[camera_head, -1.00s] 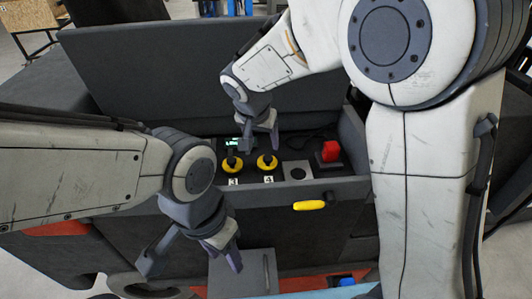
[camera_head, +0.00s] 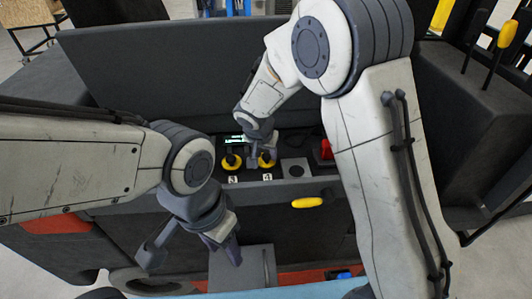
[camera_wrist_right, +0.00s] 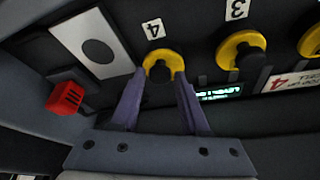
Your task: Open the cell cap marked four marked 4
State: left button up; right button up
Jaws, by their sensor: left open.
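The cell cap marked 4 (camera_head: 268,162) is a yellow disc with a dark knob, set in the dark panel beside its white "4" label (camera_head: 267,177). It also shows in the right wrist view (camera_wrist_right: 163,66). My right gripper (camera_head: 262,157) is over this cap. In the right wrist view its fingertips (camera_wrist_right: 160,76) are apart, one on each side of the cap, with the dark knob between them. I cannot tell whether they touch the yellow rim. My left gripper (camera_head: 191,258) is open and empty in front of the box, away from the caps.
The cap marked 3 (camera_head: 231,162) is close to the left of cap 4. A grey plate with a round hole (camera_head: 295,168) and a red block (camera_head: 327,149) are to the right. A yellow handle (camera_head: 307,202) is on the box front; the raised lid (camera_head: 160,75) stands behind.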

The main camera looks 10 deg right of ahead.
aim_at(267, 154)
grip_shut()
jog(key=shift+r+p, duration=0.25)
jog(key=shift+p, duration=0.3)
jog(key=w+r+g+p, duration=0.1)
jog(key=p, duration=0.4)
jog(key=w+g+p, duration=0.1)
jog(key=g+p, duration=0.1)
jog(key=p, duration=0.3)
jog(key=shift+r, duration=0.35)
jog(key=shift+w+g+p, duration=0.1)
jog(key=shift+g+p, duration=0.2)
jog(key=shift+p, duration=0.05)
jog(key=shift+w+g, duration=0.35)
jog(key=shift+g, duration=0.25)
jog(key=shift+w+r+n+g, duration=0.1)
jog(key=shift+w+n+g, duration=0.2)
jog(key=shift+w+g, duration=0.5)
jog(key=shift+s+g, duration=0.2)
jog(key=shift+g, duration=0.1)
